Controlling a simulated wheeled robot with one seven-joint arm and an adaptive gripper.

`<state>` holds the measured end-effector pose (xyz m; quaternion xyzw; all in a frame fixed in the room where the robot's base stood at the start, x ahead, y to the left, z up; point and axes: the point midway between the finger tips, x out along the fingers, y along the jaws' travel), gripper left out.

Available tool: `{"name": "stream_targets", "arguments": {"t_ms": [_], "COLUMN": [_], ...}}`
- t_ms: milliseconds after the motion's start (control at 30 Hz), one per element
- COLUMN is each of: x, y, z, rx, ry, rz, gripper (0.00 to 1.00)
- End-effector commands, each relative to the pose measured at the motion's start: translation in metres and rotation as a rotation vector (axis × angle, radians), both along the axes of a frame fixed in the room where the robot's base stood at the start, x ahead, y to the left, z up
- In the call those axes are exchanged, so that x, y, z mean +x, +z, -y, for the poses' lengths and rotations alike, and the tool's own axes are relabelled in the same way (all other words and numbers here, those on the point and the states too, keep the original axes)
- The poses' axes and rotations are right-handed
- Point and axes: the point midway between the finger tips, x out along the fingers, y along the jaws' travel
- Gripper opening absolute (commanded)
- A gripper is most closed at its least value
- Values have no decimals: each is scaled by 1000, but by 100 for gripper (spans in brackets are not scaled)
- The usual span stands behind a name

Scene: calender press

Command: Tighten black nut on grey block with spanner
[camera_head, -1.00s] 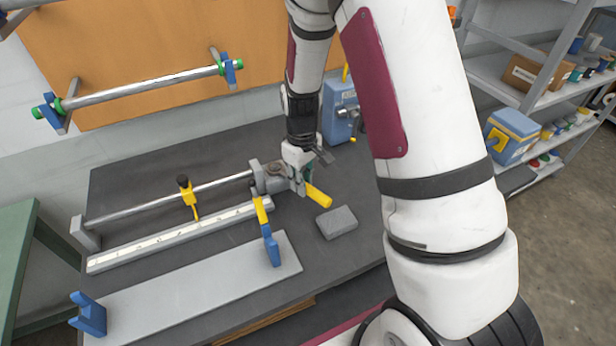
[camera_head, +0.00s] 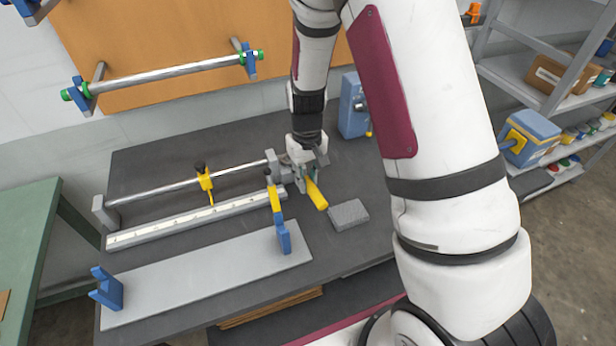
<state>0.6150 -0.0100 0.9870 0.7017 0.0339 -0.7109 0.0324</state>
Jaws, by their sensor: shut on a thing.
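My gripper (camera_head: 309,176) points down at the right end of the rod fixture. It is shut on the spanner, whose yellow handle (camera_head: 316,194) sticks out below it toward the front right. The spanner's head is hidden by the fingers. A grey block (camera_head: 272,163) holds the right end of the steel rod, just left of my gripper. I cannot make out the black nut; my gripper and wrist cover that spot.
A loose grey brick-like block (camera_head: 348,214) lies right of the handle. A yellow clamp (camera_head: 204,184) sits on the rod, above a pale scale bar (camera_head: 180,222). A grey plate (camera_head: 200,283) with blue supports lies in front. A blue machine (camera_head: 353,105) stands behind.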

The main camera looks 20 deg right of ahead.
Motion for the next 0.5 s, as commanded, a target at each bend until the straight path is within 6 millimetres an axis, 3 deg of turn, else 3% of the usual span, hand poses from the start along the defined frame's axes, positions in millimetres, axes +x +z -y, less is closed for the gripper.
{"name": "stream_targets", "arguments": {"t_ms": [500], "x": [6], "y": [1], "z": [8], "rx": [-1], "ry": [73], "rz": [12], "gripper": [0]}}
